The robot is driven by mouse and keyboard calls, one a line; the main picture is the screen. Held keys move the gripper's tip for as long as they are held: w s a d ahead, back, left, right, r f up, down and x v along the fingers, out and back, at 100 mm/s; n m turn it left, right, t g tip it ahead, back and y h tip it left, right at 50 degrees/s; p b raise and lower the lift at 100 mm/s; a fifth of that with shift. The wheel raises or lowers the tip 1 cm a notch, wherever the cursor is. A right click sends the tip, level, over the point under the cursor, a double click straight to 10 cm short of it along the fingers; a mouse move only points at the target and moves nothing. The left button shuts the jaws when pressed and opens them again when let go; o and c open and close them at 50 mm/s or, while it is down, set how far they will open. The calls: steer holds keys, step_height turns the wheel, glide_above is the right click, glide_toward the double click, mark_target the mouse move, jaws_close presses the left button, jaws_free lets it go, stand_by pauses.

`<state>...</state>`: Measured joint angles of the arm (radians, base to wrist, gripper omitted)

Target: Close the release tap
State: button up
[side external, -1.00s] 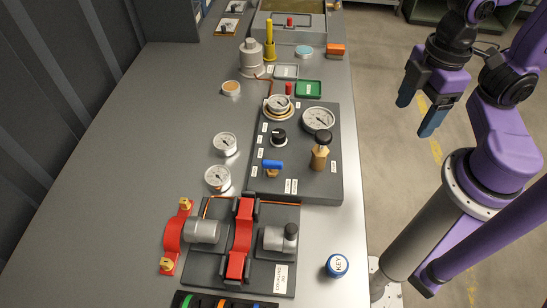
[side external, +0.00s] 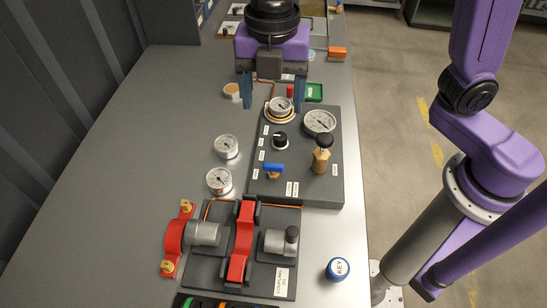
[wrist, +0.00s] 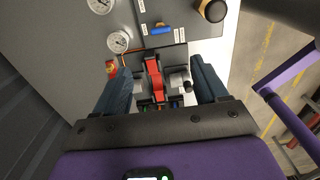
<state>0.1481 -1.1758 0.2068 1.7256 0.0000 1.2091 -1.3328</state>
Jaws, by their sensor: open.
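The labels are too small to read. A brass valve with a black knob (side external: 322,142) stands to its right on the panel. My gripper (side external: 273,103) is open and empty, pointing down near the panel's far end, with its blue fingers apart. It is well behind the blue-lever tap and not touching it.
A red and grey coupling block (side external: 241,250) lies in front. The left side of the table (side external: 130,170) is clear.

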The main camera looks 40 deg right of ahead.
mark_target(273, 164)
step_height(273, 164, down, 17)
steer(key=shift+r, duration=0.1)
stand_by(0.4)
steer(key=c, duration=1.1)
